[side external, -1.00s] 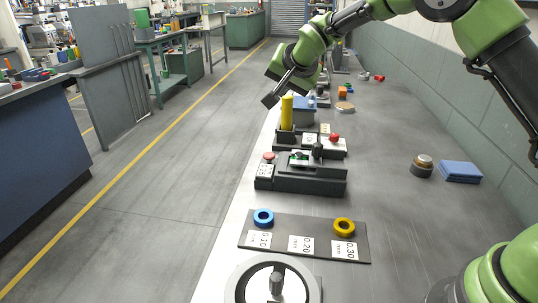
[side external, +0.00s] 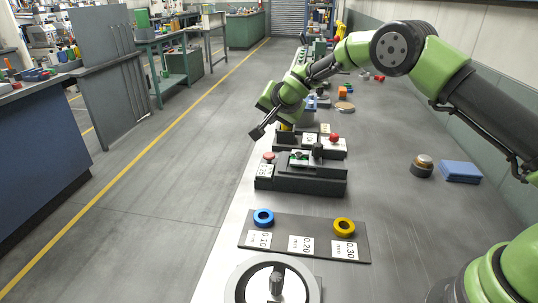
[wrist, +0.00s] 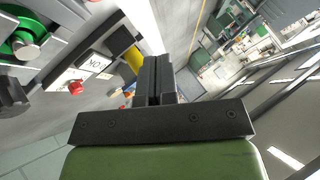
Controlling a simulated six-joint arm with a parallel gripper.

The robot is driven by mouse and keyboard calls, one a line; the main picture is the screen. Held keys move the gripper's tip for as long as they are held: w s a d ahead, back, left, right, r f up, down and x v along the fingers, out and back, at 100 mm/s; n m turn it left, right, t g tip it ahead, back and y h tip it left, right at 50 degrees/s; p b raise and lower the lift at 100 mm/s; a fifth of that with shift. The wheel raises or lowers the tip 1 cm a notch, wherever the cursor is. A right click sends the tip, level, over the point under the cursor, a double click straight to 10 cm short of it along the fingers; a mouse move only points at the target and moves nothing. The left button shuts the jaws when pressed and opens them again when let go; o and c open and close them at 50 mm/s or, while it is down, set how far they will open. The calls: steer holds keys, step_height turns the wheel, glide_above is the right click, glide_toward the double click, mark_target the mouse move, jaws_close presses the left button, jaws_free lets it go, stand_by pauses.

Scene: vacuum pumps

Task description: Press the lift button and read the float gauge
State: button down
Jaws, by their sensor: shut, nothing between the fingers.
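My gripper (side external: 258,132) is shut and empty, held in the air above the left edge of the bench, angled down to the left. Its dark fingers (wrist: 152,75) lie together in the wrist view. A yellow upright post (wrist: 134,60) is beside the fingers there; in the side view my gripper hides most of it. A red knob (side external: 334,138) sits on a pale block behind the nearer dark unit, and it also shows in the wrist view (wrist: 76,87). I cannot tell which is the lift button or the float gauge.
A dark plate (side external: 280,240) with a blue ring (side external: 263,217), a yellow ring (side external: 344,227) and number labels lies nearer. A handwheel (side external: 243,272) is in front. A blue block (side external: 460,171) and a round puck (side external: 422,166) lie right. The right-hand bench is mostly clear.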

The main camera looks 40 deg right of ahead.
mark_target(272, 154)
step_height(272, 154, down, 7)
steer(key=shift+f, duration=0.15)
steer(key=shift+f, duration=0.15)
stand_by(2.1)
steer(key=shift+f, duration=0.25)
steer(key=shift+f, duration=0.8)
stand_by(0.8)
steer(key=shift+r, duration=1.25)
steer(key=shift+r, duration=2.5)
